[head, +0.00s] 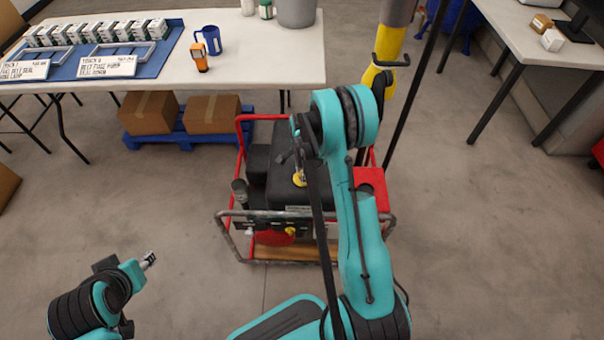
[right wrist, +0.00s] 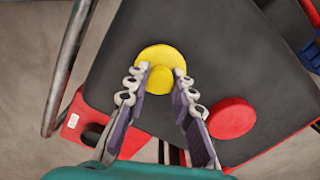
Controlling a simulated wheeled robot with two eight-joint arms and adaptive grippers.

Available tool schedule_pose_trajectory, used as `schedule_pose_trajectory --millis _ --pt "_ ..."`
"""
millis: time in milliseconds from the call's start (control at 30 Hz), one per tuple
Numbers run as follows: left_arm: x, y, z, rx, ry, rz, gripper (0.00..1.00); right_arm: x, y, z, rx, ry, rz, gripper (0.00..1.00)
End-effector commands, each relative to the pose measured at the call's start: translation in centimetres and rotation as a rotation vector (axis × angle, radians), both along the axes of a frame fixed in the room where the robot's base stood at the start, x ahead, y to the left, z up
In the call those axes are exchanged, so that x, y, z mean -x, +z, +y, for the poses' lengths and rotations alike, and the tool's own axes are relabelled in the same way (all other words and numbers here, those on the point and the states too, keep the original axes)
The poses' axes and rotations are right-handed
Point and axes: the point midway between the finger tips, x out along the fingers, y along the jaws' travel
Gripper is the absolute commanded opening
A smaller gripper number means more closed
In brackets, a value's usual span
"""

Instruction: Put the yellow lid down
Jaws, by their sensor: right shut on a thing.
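The yellow lid (head: 299,180) is a round disc with a raised knob, over the black top of the red-framed pump machine (head: 290,192). In the right wrist view the lid (right wrist: 154,57) is at the fingertips, its knob between them. My right gripper (right wrist: 162,74) is shut on the lid's knob. I cannot tell whether the lid touches the black top (right wrist: 220,60) or is a little above it. A red round cap (right wrist: 231,118) sits on the black top beside it. My left gripper (head: 149,259) is at the lower left, far from the machine; its opening is too small to tell.
A white table (head: 270,62) at the back holds a blue mat (head: 150,65), a blue mug (head: 209,40) and an orange device (head: 199,58). Cardboard boxes (head: 212,112) sit on a blue pallet below.

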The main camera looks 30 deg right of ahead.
Motion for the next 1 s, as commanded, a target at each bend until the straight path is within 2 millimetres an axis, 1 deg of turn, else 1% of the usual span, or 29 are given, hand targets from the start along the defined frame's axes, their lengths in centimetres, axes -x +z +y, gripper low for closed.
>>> schedule_pose_trajectory --millis 33,67,100,367,500,567,667,800,900,1000 --pt "0.0 -0.3 0.0 0.000 0.000 0.000 0.40 0.0 -0.3 0.0 0.000 0.000 0.000 0.26" --pt "0.0 -0.2 0.0 0.000 0.000 0.000 0.40 0.0 -0.2 0.0 0.000 0.000 0.000 0.34" --pt "0.0 -0.2 0.0 0.000 0.000 0.000 0.40 0.0 -0.1 0.0 0.000 0.000 0.000 0.44" --pt "0.0 -0.1 0.0 0.000 0.000 0.000 0.40 0.0 -0.1 0.0 0.000 0.000 0.000 0.44" --pt "0.0 0.4 0.0 0.000 0.000 0.000 0.40 0.0 0.4 0.0 0.000 0.000 0.000 0.44" --pt "0.0 0.8 0.0 0.000 0.000 0.000 0.40 0.0 1.3 0.0 0.000 0.000 0.000 0.44" --pt "0.0 1.8 0.0 0.000 0.000 0.000 0.40 0.0 3.4 0.0 0.000 0.000 0.000 0.44" --pt "0.0 3.3 0.0 0.000 0.000 0.000 0.40 0.0 6.7 0.0 0.000 0.000 0.000 0.44" --pt "0.0 4.1 0.0 0.000 0.000 0.000 0.40 0.0 8.8 0.0 0.000 0.000 0.000 0.44" --pt "0.0 4.7 0.0 0.000 0.000 0.000 0.40 0.0 10.5 0.0 0.000 0.000 0.000 0.44"
